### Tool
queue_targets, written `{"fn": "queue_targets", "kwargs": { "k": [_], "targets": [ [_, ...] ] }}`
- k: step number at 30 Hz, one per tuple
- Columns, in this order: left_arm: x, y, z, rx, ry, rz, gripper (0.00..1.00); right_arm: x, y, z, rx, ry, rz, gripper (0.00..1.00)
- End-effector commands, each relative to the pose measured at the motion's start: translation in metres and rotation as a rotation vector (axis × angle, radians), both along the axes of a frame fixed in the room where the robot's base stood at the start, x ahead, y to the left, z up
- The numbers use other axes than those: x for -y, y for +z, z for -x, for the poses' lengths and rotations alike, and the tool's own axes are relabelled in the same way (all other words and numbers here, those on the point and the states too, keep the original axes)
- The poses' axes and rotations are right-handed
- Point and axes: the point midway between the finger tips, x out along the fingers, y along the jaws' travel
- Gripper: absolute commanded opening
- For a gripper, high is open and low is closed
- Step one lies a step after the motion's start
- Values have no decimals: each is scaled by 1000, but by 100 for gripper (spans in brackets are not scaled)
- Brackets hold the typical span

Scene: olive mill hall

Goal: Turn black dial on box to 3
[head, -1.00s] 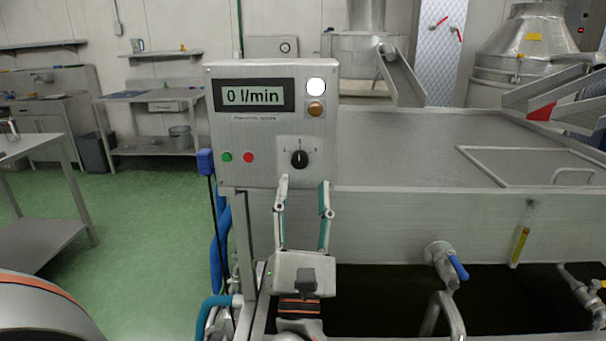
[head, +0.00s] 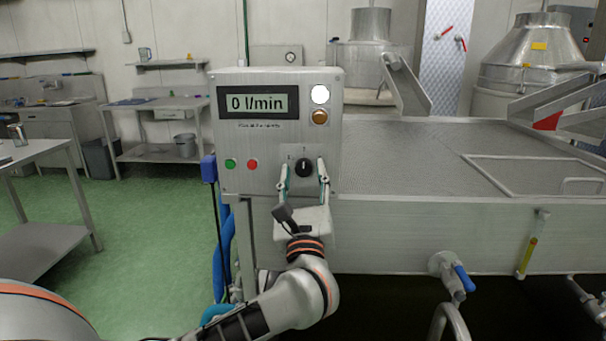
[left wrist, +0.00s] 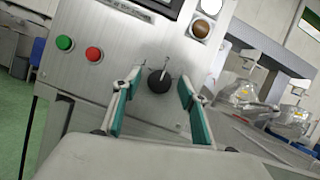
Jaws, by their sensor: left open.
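The grey metal control box (head: 224,142) stands at the left end of the washing tank. Its black dial (head: 304,167) is low on the right of the front panel, with its white pointer mark about straight up. The dial also shows in the left wrist view (left wrist: 158,81). The scale marks are too small to read. The display (head: 254,103) reads 0 l/min. My left gripper (head: 304,178) is open, its fingers just below and either side of the dial. In the left wrist view the dial appears between the fingertips, with no clear contact. My right gripper is not in view.
A green button (head: 230,164) and a red button (head: 252,165) sit left of the dial. A white lamp (head: 320,94) and an amber lamp (head: 319,117) are above it. A valve with a blue handle (head: 464,279) is at lower right.

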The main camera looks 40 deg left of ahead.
Motion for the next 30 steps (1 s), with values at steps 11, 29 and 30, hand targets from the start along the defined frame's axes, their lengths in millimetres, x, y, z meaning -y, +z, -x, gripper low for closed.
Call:
{"fn": "queue_targets", "kwargs": {
  "k": [11,29,30],
  "targets": [
    [-1,0,-1,-1,0,-1,19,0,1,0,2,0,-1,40],
    [-2,5,0,-58,2,-100,4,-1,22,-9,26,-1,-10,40],
    [-2,5,0,-72,1,-123,4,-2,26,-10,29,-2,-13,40]
  ]
}}
